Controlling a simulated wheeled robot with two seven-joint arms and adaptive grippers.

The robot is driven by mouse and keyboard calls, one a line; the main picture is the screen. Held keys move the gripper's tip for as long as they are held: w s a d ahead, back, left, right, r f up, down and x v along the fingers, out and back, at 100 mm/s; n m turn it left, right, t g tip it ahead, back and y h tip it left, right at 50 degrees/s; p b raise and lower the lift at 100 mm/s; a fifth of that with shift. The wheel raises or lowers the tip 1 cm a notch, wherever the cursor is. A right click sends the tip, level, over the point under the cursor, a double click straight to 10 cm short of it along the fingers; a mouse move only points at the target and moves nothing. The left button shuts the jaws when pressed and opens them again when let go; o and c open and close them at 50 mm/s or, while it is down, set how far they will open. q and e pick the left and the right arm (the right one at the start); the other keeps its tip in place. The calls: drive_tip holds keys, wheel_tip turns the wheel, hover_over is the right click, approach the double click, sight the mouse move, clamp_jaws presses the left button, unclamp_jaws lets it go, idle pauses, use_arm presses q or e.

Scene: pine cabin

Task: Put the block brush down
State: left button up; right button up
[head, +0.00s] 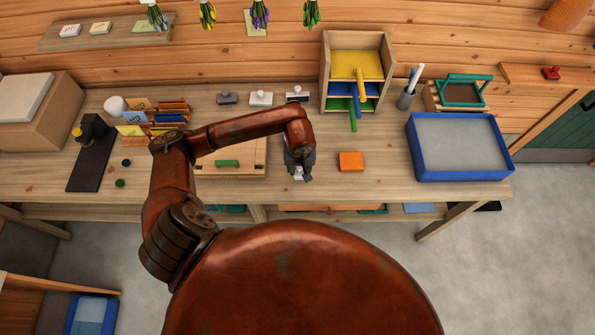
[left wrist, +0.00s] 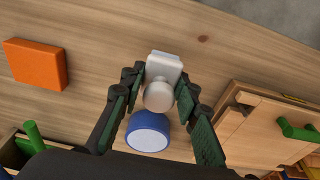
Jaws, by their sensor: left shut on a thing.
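The block brush (left wrist: 163,68) is a pale grey-white block with a round knob, seen from above in the left wrist view. It sits between the fingertips of my left gripper (left wrist: 160,92), which is shut on it. In the head view the left gripper (head: 299,172) points down near the table's front edge, left of the orange block, and the arm hides most of what it holds. Whether the brush touches the tabletop cannot be told. My right gripper is not in view.
A blue round thing with a pale top (left wrist: 148,132) is right beside the brush. An orange block (head: 351,161) lies to the right, a wooden board with a green handle (head: 228,163) to the left. A blue-rimmed tray (head: 510,165) stands further right. Bare table (head: 400,178) lies between.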

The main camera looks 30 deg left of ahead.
sight(298, 173)
use_arm(q)
drive_tip(key=shift+w+a+f, duration=0.1)
drive_tip(key=shift+a+f, duration=0.05)
drive_tip(key=shift+f, duration=0.1)
drive_tip(key=f, duration=0.1)
drive_tip(key=f+p, duration=0.1)
drive_tip(key=f, duration=0.1)
drive_tip(key=shift+w+a, duration=0.1)
drive_tip(key=shift+a, duration=0.1)
drive_tip(key=shift+f, duration=0.25)
drive_tip(key=shift+f, duration=0.1)
drive_tip(key=shift+f, duration=0.1)
drive_tip(key=o, duration=1)
